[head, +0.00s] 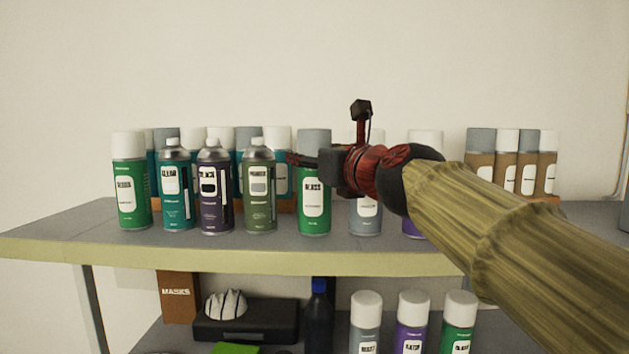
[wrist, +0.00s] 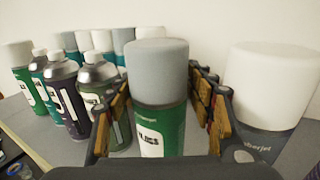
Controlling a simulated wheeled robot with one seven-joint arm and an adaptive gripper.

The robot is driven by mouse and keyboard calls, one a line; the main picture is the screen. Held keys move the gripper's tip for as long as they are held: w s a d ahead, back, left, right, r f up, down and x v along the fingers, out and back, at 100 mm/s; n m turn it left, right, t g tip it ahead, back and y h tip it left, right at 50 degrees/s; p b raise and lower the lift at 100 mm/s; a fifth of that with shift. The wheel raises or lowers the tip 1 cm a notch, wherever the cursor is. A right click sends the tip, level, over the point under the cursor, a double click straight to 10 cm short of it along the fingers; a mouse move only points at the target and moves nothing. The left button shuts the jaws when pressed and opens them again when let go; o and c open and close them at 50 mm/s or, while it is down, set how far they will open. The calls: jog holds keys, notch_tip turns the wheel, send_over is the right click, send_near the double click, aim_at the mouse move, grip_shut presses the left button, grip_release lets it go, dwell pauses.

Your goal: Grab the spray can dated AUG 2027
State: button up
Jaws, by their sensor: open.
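Several spray cans stand upright in a front row on the upper shelf; no AUG 2027 date is readable on any of them. A green can with a grey cap (head: 314,190) stands in front of my gripper (head: 303,160). In the wrist view this green can (wrist: 160,95) is between the two open fingers of my gripper (wrist: 160,90), which are not closed on it. To its left are an olive can (head: 260,190), a dark purple can (head: 215,190), a teal can (head: 176,190) and a green can with a white cap (head: 130,185). My arm partly hides the cans to the right.
A grey can (head: 365,212) with a white cap (wrist: 275,85) stands close to the right finger. More cans stand behind, including brown ones (head: 508,165). The lower shelf holds a masks box (head: 180,297), a dark bottle (head: 318,315) and more cans (head: 413,320).

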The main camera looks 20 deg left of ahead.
jog(key=shift+s+r, duration=0.1)
jog(key=shift+s, duration=0.05)
jog(key=shift+c, duration=0.2)
jog(key=c, duration=1.1)
jog(key=shift+c, duration=0.5)
jog(key=shift+r, duration=0.1)
